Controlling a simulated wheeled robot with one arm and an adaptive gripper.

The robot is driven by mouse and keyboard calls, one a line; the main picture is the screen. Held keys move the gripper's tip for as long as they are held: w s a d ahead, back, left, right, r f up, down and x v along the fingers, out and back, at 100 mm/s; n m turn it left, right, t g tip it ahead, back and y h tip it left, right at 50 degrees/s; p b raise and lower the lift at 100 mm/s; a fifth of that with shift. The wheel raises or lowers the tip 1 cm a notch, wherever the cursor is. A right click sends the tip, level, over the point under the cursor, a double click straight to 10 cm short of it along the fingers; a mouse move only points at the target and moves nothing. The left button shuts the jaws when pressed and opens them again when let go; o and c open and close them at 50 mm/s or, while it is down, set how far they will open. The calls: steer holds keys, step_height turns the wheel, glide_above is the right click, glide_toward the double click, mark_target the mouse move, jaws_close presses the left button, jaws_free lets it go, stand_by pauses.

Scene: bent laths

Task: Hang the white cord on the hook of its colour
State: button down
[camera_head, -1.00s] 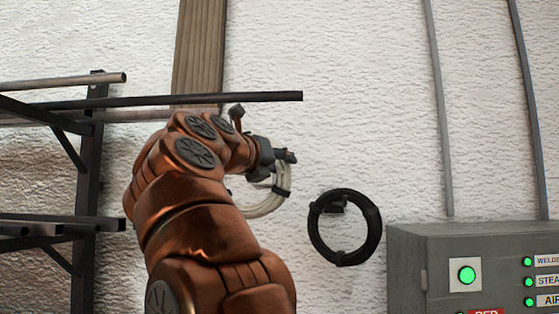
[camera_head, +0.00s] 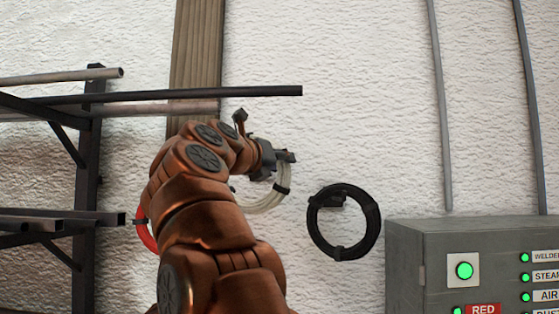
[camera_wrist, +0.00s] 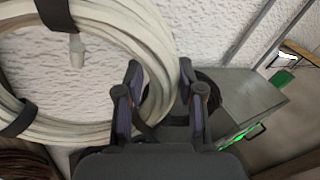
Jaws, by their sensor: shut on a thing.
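The white cord (camera_head: 266,201) is a pale coil with dark bands. It hangs from my gripper (camera_head: 284,157) in front of the white wall. In the wrist view the coil (camera_wrist: 160,40) fills the left side and passes between the two fingers of my gripper (camera_wrist: 162,80), which are shut on its right side. A small pale peg or plug (camera_wrist: 76,50) shows inside the ring; I cannot tell whether it is a hook or the cord's end. My arm hides part of the coil and the wall behind it in the head view.
A black coil (camera_head: 343,222) hangs on the wall right of my gripper. A red coil (camera_head: 146,232) is partly hidden behind my arm. A dark rack with rods (camera_head: 90,150) stands left. A grey control box (camera_head: 430,235) stands lower right. Wall above the black coil is clear.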

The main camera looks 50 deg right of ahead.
steer(key=shift+w+d+f+b, duration=0.3)
steer(key=shift+w+d+f, duration=0.3)
steer(key=shift+d, duration=0.2)
steer(key=shift+w+d+f+b, duration=0.25)
steer(key=shift+w+d+f, duration=0.35)
steer(key=shift+d, duration=0.15)
steer(key=shift+f, duration=0.2)
steer(key=c, duration=0.6)
jaws_free()
steer(key=shift+c, duration=0.2)
steer(key=s+a, duration=0.2)
steer(key=a, duration=0.9)
steer(key=shift+s+a, duration=0.15)
steer(key=shift+a, duration=0.25)
